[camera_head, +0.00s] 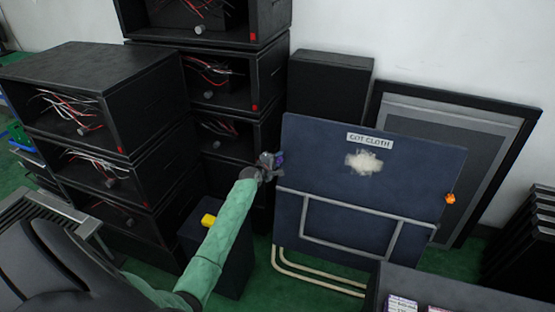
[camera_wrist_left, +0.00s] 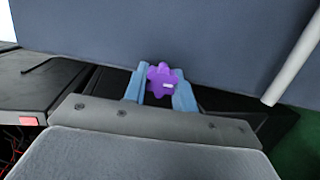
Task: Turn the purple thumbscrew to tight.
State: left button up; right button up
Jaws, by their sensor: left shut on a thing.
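The purple thumbscrew (camera_wrist_left: 161,80) is a lobed knob with a small white mark, at the edge of the dark blue board. It also shows as a small purple spot in the head view (camera_head: 280,159), at the board's left edge. My left gripper (camera_wrist_left: 160,90) is shut on it, with one blue finger on each side of the knob. In the head view the left gripper (camera_head: 270,165) reaches the board's left edge from below. My right gripper is not in view.
Black open boxes with red and white wires (camera_head: 105,113) are stacked to the left. An orange knob (camera_head: 450,198) sits at the board's right edge. Framed panels (camera_head: 510,130) lean on the wall.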

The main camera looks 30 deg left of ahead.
aim_at(277, 161)
pick_arm(q)
jog(key=shift+d, duration=0.1)
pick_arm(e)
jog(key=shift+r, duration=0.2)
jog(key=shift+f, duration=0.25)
pick_arm(q)
jog(key=o, duration=1)
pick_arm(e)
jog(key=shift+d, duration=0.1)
pick_arm(q)
jog(key=shift+s, duration=0.1)
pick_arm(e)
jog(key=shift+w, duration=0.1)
pick_arm(q)
jog(key=shift+s, duration=0.25)
jog(key=b+v, duration=0.1)
jog(key=v, duration=0.4)
jog(key=shift+s, duration=0.35)
jog(key=shift+s+r, duration=0.25)
jog(key=shift+s, duration=0.4)
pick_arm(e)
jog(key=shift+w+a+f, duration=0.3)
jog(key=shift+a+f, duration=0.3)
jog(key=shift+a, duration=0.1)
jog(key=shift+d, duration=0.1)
